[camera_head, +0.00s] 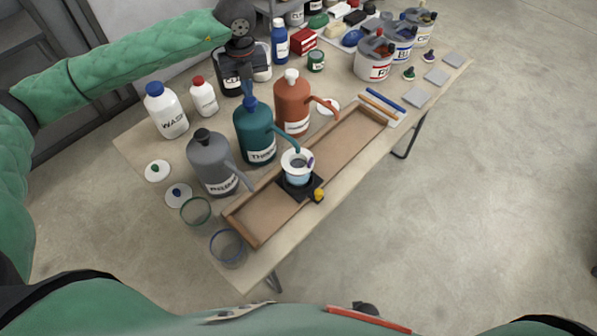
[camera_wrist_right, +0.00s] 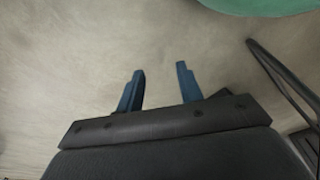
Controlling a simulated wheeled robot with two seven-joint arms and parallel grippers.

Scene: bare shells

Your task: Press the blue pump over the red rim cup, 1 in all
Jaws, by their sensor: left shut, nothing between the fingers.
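The teal pump bottle (camera_head: 254,135) has a blue pump head (camera_head: 250,104) and a spout reaching right toward the tray. My left gripper (camera_head: 247,92) is shut and empty, its fingertips right at or just above that blue head; I cannot tell if they touch. A clear cup (camera_head: 298,181) stands on a black stand in the tray, near the spout's end, with a white funnel-like ring (camera_head: 298,161) on top. Its rim colour is hidden, so I cannot confirm it is the red rim cup. My right gripper (camera_wrist_right: 159,82) is open and empty over bare floor.
A grey pump bottle (camera_head: 212,163) and an orange-red pump bottle (camera_head: 293,105) flank the teal one. Green-rimmed (camera_head: 196,211) and blue-rimmed (camera_head: 228,246) cups stand at the near left of the wooden tray (camera_head: 262,222). White wash bottles (camera_head: 168,112) stand at left. Cans crowd the far end.

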